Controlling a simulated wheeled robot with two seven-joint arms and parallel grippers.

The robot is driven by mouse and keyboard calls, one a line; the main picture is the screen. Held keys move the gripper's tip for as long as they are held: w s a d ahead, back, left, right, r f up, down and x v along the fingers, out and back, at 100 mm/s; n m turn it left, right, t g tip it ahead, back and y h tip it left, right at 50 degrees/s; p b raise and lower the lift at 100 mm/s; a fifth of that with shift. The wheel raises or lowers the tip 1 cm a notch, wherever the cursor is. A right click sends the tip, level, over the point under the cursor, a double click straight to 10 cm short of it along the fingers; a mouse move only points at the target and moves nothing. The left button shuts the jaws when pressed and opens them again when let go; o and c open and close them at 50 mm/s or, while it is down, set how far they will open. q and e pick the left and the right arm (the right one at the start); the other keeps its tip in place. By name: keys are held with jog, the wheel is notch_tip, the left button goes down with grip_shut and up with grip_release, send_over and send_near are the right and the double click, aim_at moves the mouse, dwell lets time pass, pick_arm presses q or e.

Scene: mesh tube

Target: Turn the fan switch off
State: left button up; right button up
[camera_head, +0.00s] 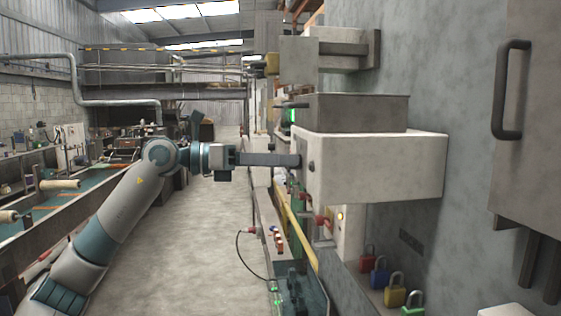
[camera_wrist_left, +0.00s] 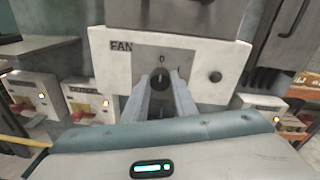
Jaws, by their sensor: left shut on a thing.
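The fan switch box (camera_head: 385,170) is a pale box on the grey wall, right of centre in the head view. In the left wrist view the box (camera_wrist_left: 110,70) carries the label FAN, and its dark round switch knob (camera_wrist_left: 159,78) sits on a grey plate below a 0 mark. My left gripper (camera_wrist_left: 160,85) is shut on the knob, with one finger on each side of it. In the head view my left gripper (camera_head: 298,160) reaches the box's left face from the left, and the knob is hidden there. My right gripper is not in view.
A grey metal box (camera_head: 355,112) sits right above the fan box. Several coloured padlocks (camera_head: 380,278) stand on a ledge below. A cabinet handle (camera_head: 510,90) sticks out at right. Other switch boxes (camera_wrist_left: 90,100) flank it lower down. The aisle floor (camera_head: 205,250) is clear.

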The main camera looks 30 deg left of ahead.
pick_arm(q)
jog(key=o, duration=1)
jog(key=shift+o, duration=0.2)
jog(key=shift+a, duration=0.15)
jog(key=b+v, duration=0.7)
jog(key=v, duration=1)
jog(key=shift+s, duration=0.15)
